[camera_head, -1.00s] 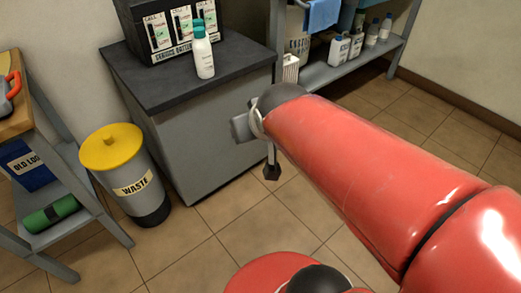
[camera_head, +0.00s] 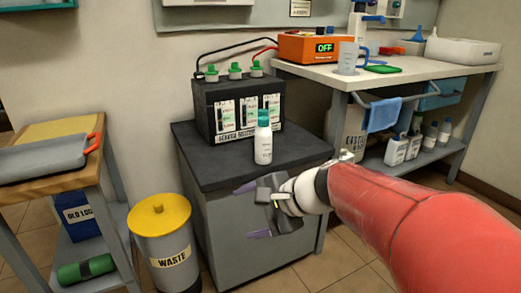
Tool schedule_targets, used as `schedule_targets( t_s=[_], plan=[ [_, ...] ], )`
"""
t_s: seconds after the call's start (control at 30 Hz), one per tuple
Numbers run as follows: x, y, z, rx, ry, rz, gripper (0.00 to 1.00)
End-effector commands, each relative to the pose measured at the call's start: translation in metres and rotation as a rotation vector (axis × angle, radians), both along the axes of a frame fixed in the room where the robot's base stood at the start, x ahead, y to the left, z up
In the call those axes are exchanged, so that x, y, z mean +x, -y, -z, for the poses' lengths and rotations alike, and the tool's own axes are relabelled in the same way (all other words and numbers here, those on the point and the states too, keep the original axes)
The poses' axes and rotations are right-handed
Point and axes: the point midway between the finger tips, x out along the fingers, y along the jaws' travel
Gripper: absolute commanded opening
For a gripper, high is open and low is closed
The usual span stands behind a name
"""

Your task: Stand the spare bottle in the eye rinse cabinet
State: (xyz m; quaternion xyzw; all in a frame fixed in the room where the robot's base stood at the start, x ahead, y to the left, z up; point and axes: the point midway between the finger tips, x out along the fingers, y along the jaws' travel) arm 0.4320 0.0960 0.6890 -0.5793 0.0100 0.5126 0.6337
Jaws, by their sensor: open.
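A white bottle with a teal cap (camera_head: 263,142) stands upright on the dark top of a grey cabinet (camera_head: 212,170), in front of a black battery box. I take it to be the spare bottle. My gripper (camera_head: 251,210) is open and empty, in front of the grey cabinet and lower in the picture than the bottle, apart from it. No eye rinse cabinet can be made out for sure. A green-edged thing (camera_head: 38,5) on the wall at the top left is cut off by the frame.
The battery box (camera_head: 238,103) has green caps and cables. A workbench (camera_head: 400,77) with an orange charger (camera_head: 318,47) stands right. A yellow-lidded waste bin (camera_head: 162,250) and a wooden-topped cart (camera_head: 50,140) stand left. The dark top beside the bottle is clear.

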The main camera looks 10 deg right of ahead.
Motion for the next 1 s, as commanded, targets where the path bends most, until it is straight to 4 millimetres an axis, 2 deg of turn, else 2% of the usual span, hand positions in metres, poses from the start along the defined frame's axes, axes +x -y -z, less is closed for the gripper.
schedule_targets(
  t_s=[0.03, 0.13, 0.2, 0.3, 0.4, 0.5, 0.6, 1.0],
  plan=[
    [0.027, 0.003, 0.004, 0.128, -0.044, 0.088, 0.74],
    [0.079, 0.013, -0.002, 0.407, -0.119, 0.269, 0.74],
    [0.116, 0.029, -0.004, 0.598, -0.166, 0.391, 0.74],
    [0.161, 0.058, -0.002, 0.847, -0.219, 0.544, 0.74],
    [0.193, 0.087, 0.002, 1.042, -0.251, 0.659, 0.74],
    [0.211, 0.109, 0.005, 1.169, -0.268, 0.73, 0.74],
    [0.221, 0.119, 0.006, 1.23, -0.274, 0.763, 0.74],
    [0.263, 0.099, 0.002, 1.241, -0.276, 0.767, 0.74]
  ],
)
